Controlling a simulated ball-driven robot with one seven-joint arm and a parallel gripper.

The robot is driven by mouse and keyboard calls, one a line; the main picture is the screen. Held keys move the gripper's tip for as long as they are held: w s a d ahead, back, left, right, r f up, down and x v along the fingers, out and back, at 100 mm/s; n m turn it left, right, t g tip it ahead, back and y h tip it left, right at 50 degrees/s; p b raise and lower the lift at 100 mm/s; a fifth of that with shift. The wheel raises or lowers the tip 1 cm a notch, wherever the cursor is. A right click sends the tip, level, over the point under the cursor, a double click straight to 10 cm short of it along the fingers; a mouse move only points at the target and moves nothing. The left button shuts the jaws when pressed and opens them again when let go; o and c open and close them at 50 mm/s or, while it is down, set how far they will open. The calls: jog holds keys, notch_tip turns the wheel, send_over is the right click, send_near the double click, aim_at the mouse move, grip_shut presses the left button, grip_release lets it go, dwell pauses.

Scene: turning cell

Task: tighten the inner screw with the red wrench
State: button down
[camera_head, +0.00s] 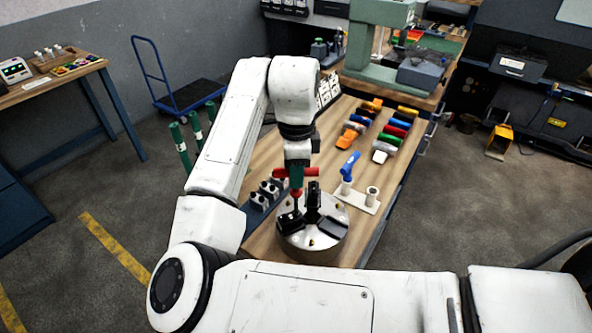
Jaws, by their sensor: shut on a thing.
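The red wrench (311,172) has a red cross handle and a shaft pointing down. My gripper (297,166) is shut on it, above the left part of the round metal chuck (312,249). The wrench's lower end meets or hovers just over the left black jaw (289,221); I cannot tell whether it sits in a screw. Other black jaws stand at the back (313,198) and right (332,228) of the chuck. The inner screw cannot be made out.
A light holder plate (358,199) right of the chuck carries a blue-handled tool (349,164) and an empty-looking post (372,194). Several coloured handles (394,130) lie farther back on the wooden bench (262,157). A block with dark-topped pieces (265,194) stands left.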

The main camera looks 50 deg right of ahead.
jog(key=shift+f+b, duration=0.4)
jog(key=shift+f, duration=0.25)
dwell(0.8)
jog(key=shift+m+b, duration=0.45)
jog(key=shift+m, duration=0.95)
jog(key=shift+m+b, duration=0.5)
jog(key=shift+m, duration=0.9)
jog(key=shift+f+m+b, duration=0.1)
jog(key=shift+m+b, duration=0.3)
jog(key=shift+m, duration=1)
